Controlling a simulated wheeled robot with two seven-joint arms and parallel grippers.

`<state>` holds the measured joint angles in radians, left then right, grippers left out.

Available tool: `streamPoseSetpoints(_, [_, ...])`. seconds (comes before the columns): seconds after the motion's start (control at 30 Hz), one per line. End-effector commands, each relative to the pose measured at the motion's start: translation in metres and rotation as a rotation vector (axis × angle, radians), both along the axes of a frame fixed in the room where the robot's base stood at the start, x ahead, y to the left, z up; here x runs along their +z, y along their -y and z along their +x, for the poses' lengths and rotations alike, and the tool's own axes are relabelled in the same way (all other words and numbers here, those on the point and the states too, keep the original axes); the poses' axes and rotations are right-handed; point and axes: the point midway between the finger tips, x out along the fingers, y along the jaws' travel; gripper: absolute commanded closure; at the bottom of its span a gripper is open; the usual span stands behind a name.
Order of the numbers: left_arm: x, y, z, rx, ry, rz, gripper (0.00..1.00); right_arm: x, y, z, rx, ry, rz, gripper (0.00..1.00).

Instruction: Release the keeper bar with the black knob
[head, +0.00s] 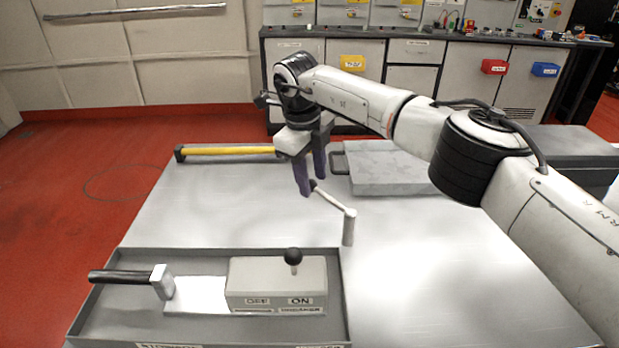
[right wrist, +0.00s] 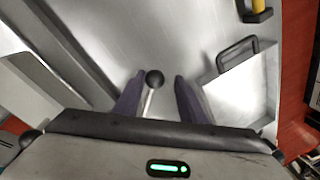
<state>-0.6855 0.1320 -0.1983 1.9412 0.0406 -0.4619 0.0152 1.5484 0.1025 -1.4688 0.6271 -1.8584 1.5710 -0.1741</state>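A pale keeper bar (head: 333,201) with a black knob (head: 314,185) at its far end joins a short upright post (head: 348,228) on the table. My right gripper (head: 311,188) points down at the knob end, its purple fingers apart. In the right wrist view the knob (right wrist: 154,78) shows in the gap between the open fingers (right wrist: 156,92), nearer the left one. The bar runs back from it towards the gripper body. I cannot tell whether a finger touches the knob. My left gripper is in neither view.
A grey tray (head: 343,290) at the front left holds a box (head: 270,275) marked OFF and ON with its own black-knobbed lever (head: 293,257), and a black handle (head: 120,277). A grey case (head: 390,178) and yellow bar (head: 230,150) lie behind. The table's right front is clear.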

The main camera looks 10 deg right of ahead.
Motion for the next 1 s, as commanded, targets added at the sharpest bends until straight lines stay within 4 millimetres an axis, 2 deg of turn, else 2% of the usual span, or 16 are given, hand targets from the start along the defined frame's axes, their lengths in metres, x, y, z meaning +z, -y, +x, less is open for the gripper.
streamPoseSetpoints(0.47, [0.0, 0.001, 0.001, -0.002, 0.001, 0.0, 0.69, 0.003, -0.001, -0.002, 0.003, -0.005, -0.001, 0.57])
streamPoseSetpoints(0.57, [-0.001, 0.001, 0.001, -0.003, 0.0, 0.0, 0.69, 0.015, -0.003, -0.003, 0.005, -0.002, -0.001, 0.57])
streamPoseSetpoints(0.8, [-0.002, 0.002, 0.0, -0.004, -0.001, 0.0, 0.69, 0.062, -0.01, -0.008, 0.003, -0.001, -0.002, 0.57])
streamPoseSetpoints(1.0, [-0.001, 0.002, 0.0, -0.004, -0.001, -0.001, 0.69, 0.092, -0.014, -0.012, 0.001, -0.001, -0.002, 0.57])
